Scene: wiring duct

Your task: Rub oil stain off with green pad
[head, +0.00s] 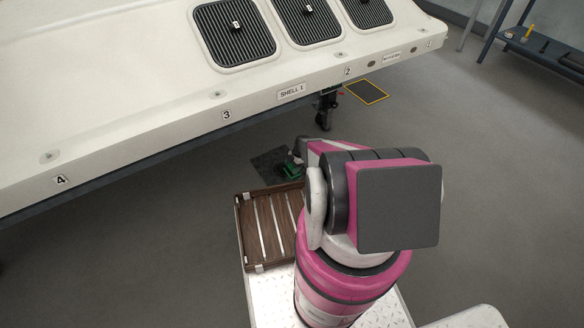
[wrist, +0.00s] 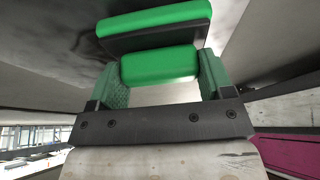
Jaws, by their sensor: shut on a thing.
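My gripper (wrist: 160,72) is shut on the green pad (wrist: 160,65), with one textured green finger on each side of it. The pad has a green gripped block, a dark layer and a wider green part at its far end. A dark smeared stain (wrist: 90,42) shows on a pale grey surface at the upper left of the wrist view, beside the pad's far end. I cannot tell whether the pad touches that surface. In the head view a small bit of green (head: 293,170) shows at the end of my arm, which hides most of the gripper.
A long white shell (head: 150,100) with numbered marks and dark ribbed panels (head: 234,32) spans the upper left. A brown slatted tray (head: 240,232) lies left of my arm. A dark square (head: 266,164) lies near the gripper. A blue bench (head: 545,48) stands far right.

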